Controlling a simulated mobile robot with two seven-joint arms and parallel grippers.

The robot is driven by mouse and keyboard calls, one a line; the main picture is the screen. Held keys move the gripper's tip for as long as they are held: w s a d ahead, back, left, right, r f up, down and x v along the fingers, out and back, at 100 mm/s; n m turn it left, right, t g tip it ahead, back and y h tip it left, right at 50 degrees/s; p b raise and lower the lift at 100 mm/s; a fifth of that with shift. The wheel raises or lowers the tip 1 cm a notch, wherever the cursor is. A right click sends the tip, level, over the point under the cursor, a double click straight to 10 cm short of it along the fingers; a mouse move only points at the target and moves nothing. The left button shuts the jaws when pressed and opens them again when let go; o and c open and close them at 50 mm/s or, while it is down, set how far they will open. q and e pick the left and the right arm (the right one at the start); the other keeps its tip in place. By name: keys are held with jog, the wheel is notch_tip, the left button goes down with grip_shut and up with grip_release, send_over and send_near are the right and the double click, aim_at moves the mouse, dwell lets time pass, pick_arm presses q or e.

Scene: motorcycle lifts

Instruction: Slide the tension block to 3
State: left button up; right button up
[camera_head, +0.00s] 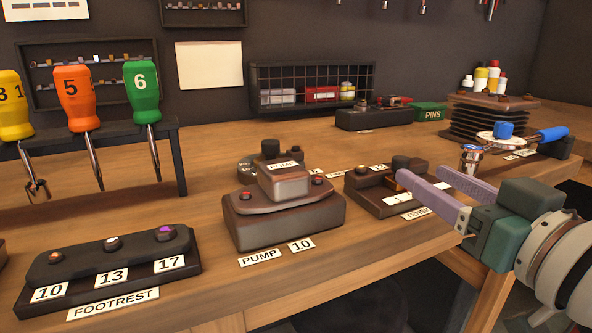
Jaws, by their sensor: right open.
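The tension unit (362,190) is a low dark block near the table's front edge, right of centre. Its TENSION label (413,214) is partly cut off by my gripper. A number plate reading 1 (396,199) is on its front; other numbers are hidden. My left gripper is out of view.
A pump unit (285,222) stands left of the tension unit, and a footrest unit (110,265) at the front left. A rack with screwdrivers (90,136) is behind it. A blue-handled tool (552,134) lies at the right.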

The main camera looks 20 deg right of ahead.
aim_at(387, 167)
jog(key=shift+w+d+f, duration=0.2)
jog(key=shift+w+d, duration=0.05)
jog(key=shift+w, duration=0.35)
jog(key=w, duration=0.4)
jog(key=w+b, duration=0.1)
jog(key=w, duration=0.3)
jog(key=shift+w+d, duration=0.2)
jog(key=shift+w, duration=0.15)
grip_shut()
dwell(0.6)
